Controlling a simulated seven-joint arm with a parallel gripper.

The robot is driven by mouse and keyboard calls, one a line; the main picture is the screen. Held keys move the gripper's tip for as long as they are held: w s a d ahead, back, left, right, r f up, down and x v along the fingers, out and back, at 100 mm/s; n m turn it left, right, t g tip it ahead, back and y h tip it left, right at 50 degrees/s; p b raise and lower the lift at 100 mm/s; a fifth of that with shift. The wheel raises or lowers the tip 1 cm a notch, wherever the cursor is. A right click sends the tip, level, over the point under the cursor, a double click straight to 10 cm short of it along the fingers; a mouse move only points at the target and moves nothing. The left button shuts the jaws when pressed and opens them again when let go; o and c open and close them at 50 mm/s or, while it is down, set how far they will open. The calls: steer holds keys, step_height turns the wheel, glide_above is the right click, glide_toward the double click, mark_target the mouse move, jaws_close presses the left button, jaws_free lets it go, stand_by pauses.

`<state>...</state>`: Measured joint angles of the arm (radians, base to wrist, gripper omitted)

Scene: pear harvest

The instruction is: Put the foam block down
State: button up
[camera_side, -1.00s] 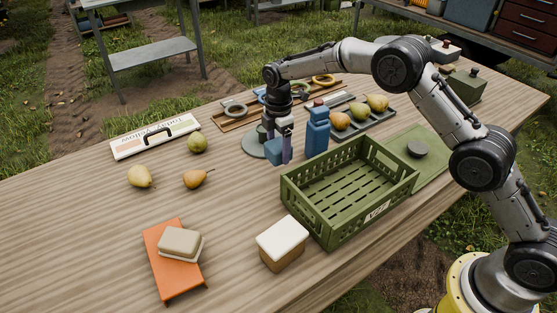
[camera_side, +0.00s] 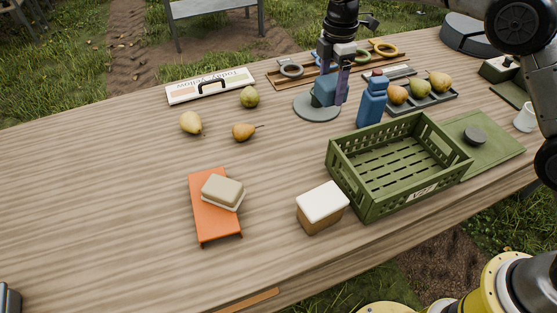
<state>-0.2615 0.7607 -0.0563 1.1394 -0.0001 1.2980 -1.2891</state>
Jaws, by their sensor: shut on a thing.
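One finger shows on the block's right side; the other is mostly hidden. The block is over a round grey disc (camera_side: 317,113). I cannot tell whether its underside touches the disc.
A blue bottle (camera_side: 371,105) stands close right of my gripper. A green crate (camera_side: 345,181) and a pear tray (camera_side: 424,102) are further right. A wooden tray with rings (camera_side: 279,84) lies behind. Pears (camera_side: 250,97) lie left.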

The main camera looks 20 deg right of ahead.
steer(key=s+a, duration=0.7)
steer(key=s, duration=0.5)
glide_above(278, 161)
steer(key=s, duration=0.1)
steer(key=f, duration=1.3)
steer(key=shift+s+d+f, duration=0.1)
steer(key=shift+d+f, duration=0.2)
steer(key=shift+f, duration=0.1)
steer(key=shift+w+a+f, duration=0.3)
steer(key=shift+w+f, duration=0.25)
steer(key=shift+f, duration=1.65)
steer(key=shift+f, duration=0.15)
steer(key=o, duration=1.2)
steer(key=shift+o, duration=0.2)
